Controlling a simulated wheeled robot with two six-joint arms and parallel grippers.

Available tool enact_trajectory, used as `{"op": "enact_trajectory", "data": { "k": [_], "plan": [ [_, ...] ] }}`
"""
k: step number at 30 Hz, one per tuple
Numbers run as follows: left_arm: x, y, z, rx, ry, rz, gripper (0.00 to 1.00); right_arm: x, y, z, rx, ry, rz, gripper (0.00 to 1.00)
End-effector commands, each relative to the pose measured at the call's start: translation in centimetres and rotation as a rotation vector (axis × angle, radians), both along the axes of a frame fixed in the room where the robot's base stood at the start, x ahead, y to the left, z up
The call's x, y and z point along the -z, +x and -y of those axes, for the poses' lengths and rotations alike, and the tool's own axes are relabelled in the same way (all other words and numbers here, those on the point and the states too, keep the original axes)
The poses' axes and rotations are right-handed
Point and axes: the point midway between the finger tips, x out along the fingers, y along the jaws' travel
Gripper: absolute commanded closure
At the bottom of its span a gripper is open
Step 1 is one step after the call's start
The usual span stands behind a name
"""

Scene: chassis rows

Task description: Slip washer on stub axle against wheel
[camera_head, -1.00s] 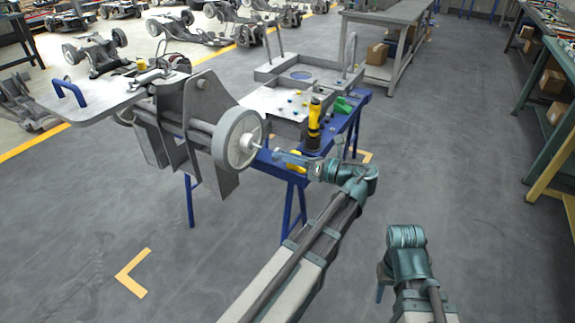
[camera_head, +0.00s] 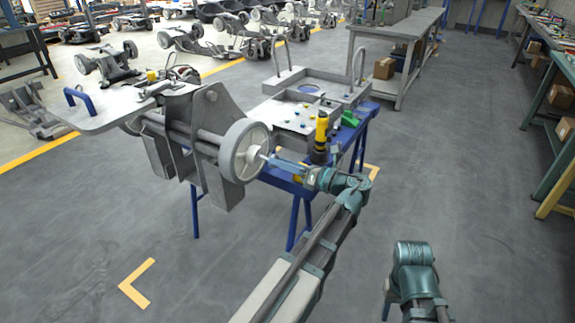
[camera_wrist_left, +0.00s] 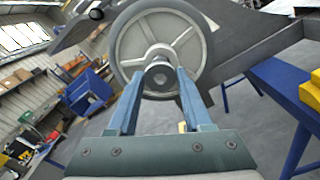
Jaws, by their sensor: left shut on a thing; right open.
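The grey wheel (camera_head: 236,153) stands on the side of the chassis, its stub axle (camera_head: 264,156) pointing right. In the left wrist view the wheel (camera_wrist_left: 133,45) fills the upper middle. My left gripper (camera_head: 271,158) is at the axle's outer end, in front of the hub. Its fingers are shut on the washer (camera_wrist_left: 158,76), a small dark ring in line with the hub; the axle end behind it is hard to make out. I cannot tell whether the washer is around the axle. My right gripper (camera_head: 386,304) hangs low at the right, empty, its fingers mostly hidden.
A blue bench (camera_head: 366,115) behind my left gripper carries a grey tray (camera_head: 330,80), a yellow-and-black tool (camera_head: 321,138) and a green part (camera_head: 349,119). A plate with a blue handle (camera_head: 78,99) lies left of the wheel. The floor in front is clear.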

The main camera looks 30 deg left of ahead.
Motion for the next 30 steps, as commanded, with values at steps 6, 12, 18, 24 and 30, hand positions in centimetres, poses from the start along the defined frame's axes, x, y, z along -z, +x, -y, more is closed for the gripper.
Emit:
{"op": "enact_trajectory", "data": {
  "k": [6,12,18,24,30],
  "plan": [
    [-0.01,0.00,-0.03,0.000,0.000,0.000,1.00,0.00,0.00,0.00,0.000,0.000,0.000,0.50],
    [-0.03,-0.02,-0.08,0.000,0.000,0.000,1.00,-0.03,0.00,0.00,0.000,0.000,0.000,0.50],
    [-0.03,-0.02,-0.10,-0.001,0.000,0.000,1.00,-0.03,0.00,0.00,0.000,0.000,0.000,0.50],
    [-0.03,-0.01,-0.36,-0.001,0.000,0.000,1.00,-0.03,0.00,0.00,0.000,0.000,0.000,0.50],
    [-0.03,0.01,-0.74,-0.001,0.000,0.000,1.00,-0.03,0.00,0.00,0.000,0.000,0.000,0.50]
  ]
}}
